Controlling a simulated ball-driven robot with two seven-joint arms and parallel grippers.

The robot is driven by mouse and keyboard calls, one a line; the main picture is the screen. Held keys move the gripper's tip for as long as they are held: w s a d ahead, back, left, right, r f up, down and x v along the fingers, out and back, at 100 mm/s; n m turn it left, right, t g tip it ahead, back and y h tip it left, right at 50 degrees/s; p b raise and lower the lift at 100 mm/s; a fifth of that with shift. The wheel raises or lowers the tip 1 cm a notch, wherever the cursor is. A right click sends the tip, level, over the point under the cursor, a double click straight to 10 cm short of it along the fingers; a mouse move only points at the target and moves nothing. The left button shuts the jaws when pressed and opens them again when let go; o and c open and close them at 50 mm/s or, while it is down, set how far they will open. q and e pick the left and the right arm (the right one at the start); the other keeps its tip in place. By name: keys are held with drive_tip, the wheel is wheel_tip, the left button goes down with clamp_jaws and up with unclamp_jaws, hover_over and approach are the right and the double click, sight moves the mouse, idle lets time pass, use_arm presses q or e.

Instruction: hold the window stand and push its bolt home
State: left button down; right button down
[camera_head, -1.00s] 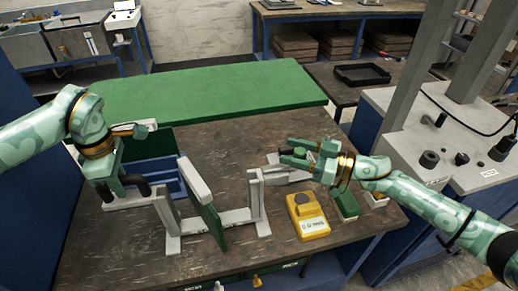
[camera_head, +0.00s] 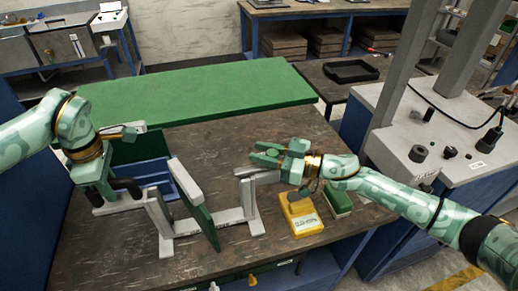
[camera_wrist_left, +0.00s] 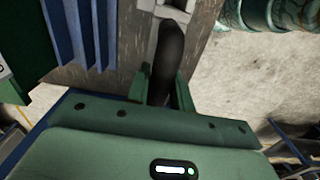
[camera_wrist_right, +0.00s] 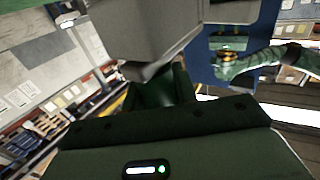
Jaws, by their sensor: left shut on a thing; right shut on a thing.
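The window stand (camera_head: 205,228) is a grey frame with uprights and a tilted green-edged panel (camera_head: 198,205), standing on the dark wooden table. My left gripper (camera_head: 117,190) is shut on the dark curved handle at the stand's left end. The handle (camera_wrist_left: 168,60) lies between its fingers in the left wrist view. My right gripper (camera_head: 268,156) is at the stand's right upright, shut on what appears to be the bolt, mostly hidden by the fingers. A grey bar (camera_head: 256,173) runs from the upright under these fingers. In the right wrist view a grey block (camera_wrist_right: 165,30) is close to the fingers.
A yellow device (camera_head: 303,217) and a green-topped block (camera_head: 337,203) lie close below the right arm. A blue slatted bin (camera_head: 150,175) is behind the stand. A green mat (camera_head: 200,97) covers the back. The grey machine (camera_head: 440,150) stands at right.

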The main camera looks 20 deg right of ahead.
use_arm(q)
drive_tip(key=shift+d, duration=0.1)
use_arm(e)
drive_tip(key=shift+s+a, duration=0.1)
drive_tip(key=shift+a, duration=0.25)
drive_tip(key=c, duration=1.1)
unclamp_jaws()
drive_tip(key=shift+d, duration=0.2)
drive_tip(key=v, duration=1.1)
drive_tip(key=shift+s+d, duration=0.2)
drive_tip(key=shift+d, duration=0.1)
